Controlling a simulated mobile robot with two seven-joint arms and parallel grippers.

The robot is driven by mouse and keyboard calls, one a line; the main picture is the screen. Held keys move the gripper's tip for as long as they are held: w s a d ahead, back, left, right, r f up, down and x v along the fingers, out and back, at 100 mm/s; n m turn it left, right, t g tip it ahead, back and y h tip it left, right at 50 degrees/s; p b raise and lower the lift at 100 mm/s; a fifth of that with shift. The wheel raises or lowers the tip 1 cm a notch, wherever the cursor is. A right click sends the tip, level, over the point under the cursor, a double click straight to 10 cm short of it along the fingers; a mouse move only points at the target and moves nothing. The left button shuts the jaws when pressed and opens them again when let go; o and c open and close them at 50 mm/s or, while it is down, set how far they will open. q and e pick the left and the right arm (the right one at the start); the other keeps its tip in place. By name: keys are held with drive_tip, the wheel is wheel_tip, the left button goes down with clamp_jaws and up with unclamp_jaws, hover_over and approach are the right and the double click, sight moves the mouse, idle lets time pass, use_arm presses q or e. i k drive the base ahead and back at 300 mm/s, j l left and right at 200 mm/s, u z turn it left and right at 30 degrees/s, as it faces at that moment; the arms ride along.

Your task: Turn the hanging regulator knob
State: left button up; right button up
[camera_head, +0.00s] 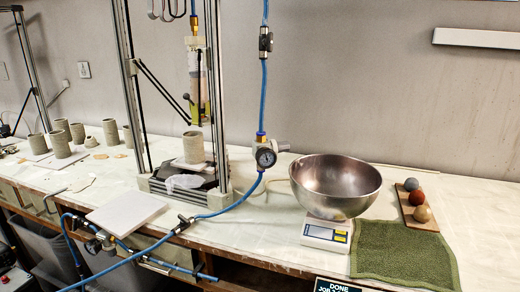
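The hanging regulator (266,152) hangs on a blue air hose (263,90) in the middle of the head view, above the table. It has a round dial gauge with a dark rim and a pale face. A grey knob-like part (284,147) sticks out on its right side. An inline valve (265,41) sits higher on the same hose. The hose also runs from the regulator's lower end down to the left. Neither of my grippers is in view, and nothing touches the regulator.
A clay printer frame (131,95) stands left of the regulator, with a clay cylinder (193,148) on its bed. A metal bowl (336,185) rests on a scale (327,234) to the right. A green towel (404,254) and a wooden board with several balls (420,214) lie further right.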

sight(283, 147)
drive_tip(key=z, duration=0.1)
drive_tip(key=l+u, duration=0.2)
drive_tip(key=l, duration=0.2)
drive_tip(key=k+l+u, duration=0.15)
drive_tip(key=l, duration=0.25)
drive_tip(key=l+u, duration=0.2)
drive_tip(key=l, duration=0.25)
drive_tip(key=k+l+u, duration=0.15)
drive_tip(key=l, duration=0.2)
drive_tip(key=k+l+u, duration=0.2)
drive_tip(key=l, duration=0.2)
drive_tip(key=i, duration=0.1)
